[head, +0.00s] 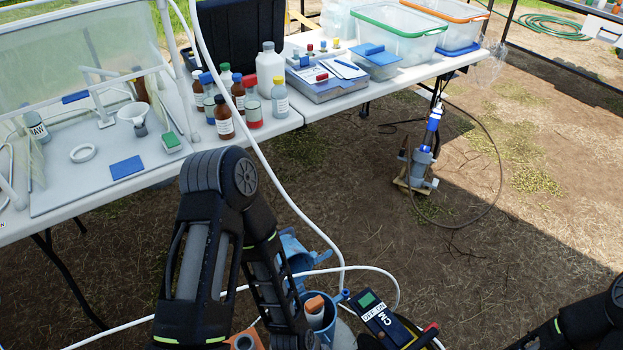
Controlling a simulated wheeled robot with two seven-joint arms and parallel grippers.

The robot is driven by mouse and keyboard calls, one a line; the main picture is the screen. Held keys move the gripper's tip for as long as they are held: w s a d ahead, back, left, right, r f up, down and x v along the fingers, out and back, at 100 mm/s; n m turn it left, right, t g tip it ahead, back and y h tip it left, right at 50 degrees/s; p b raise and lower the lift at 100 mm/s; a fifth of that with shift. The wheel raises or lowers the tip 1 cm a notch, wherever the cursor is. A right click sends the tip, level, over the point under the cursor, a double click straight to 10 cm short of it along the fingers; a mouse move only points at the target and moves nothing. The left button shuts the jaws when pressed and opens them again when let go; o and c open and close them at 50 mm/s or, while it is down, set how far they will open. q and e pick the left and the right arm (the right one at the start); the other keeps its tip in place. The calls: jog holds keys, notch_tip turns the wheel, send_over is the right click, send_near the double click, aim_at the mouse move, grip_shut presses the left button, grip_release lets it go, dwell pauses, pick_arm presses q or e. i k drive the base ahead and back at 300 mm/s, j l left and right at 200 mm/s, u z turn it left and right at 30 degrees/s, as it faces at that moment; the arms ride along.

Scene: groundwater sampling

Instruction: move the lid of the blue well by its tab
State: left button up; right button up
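The blue well shows at the bottom centre as a blue casing (326,318), partly hidden behind my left arm. An orange-topped piece (314,304) sits in or at its opening. A blue rounded part (292,247) stands just above and behind it, also partly covered by my arm; it looks like the lid, raised, but I cannot be sure.
A handheld meter (386,318) is right of the well. White tubing (285,190) runs down from the table and loops around the well. Bottles (224,118) and bins (398,35) stand on the tables behind. A pump-like device (423,165) stands on the open ground.

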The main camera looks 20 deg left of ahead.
aim_at(300, 261)
jog(key=u, duration=0.95)
